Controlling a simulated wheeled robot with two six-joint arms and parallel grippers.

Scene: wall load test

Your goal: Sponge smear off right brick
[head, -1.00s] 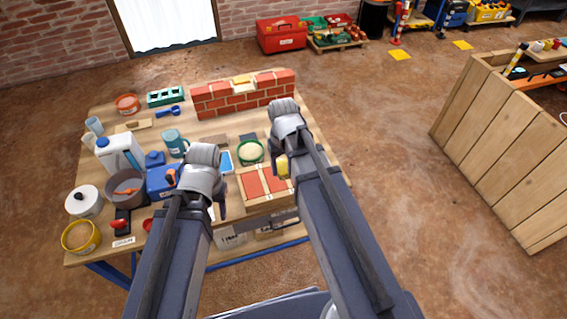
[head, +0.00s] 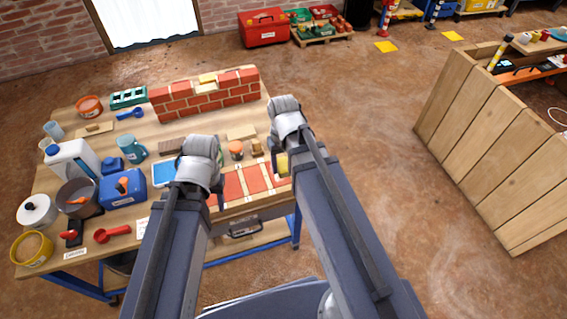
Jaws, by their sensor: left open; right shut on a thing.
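Red bricks lie flat in a pale wooden frame at the table's front right edge. The left one (head: 232,187) and the middle one (head: 253,179) show well. The right brick (head: 276,178) is partly hidden by my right gripper. I cannot make out a smear on it. My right gripper (head: 281,165) is shut on a yellow sponge (head: 283,163), held at or just above the right brick; contact cannot be told. My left gripper (head: 217,188) is open and empty, over the left side of the frame.
A small brick wall (head: 205,95) stands at the back of the table. A blue tray (head: 163,172), an orange pot (head: 236,148), a teal mug (head: 131,147) and a blue box (head: 123,188) stand left or behind. Floor right of the table is clear.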

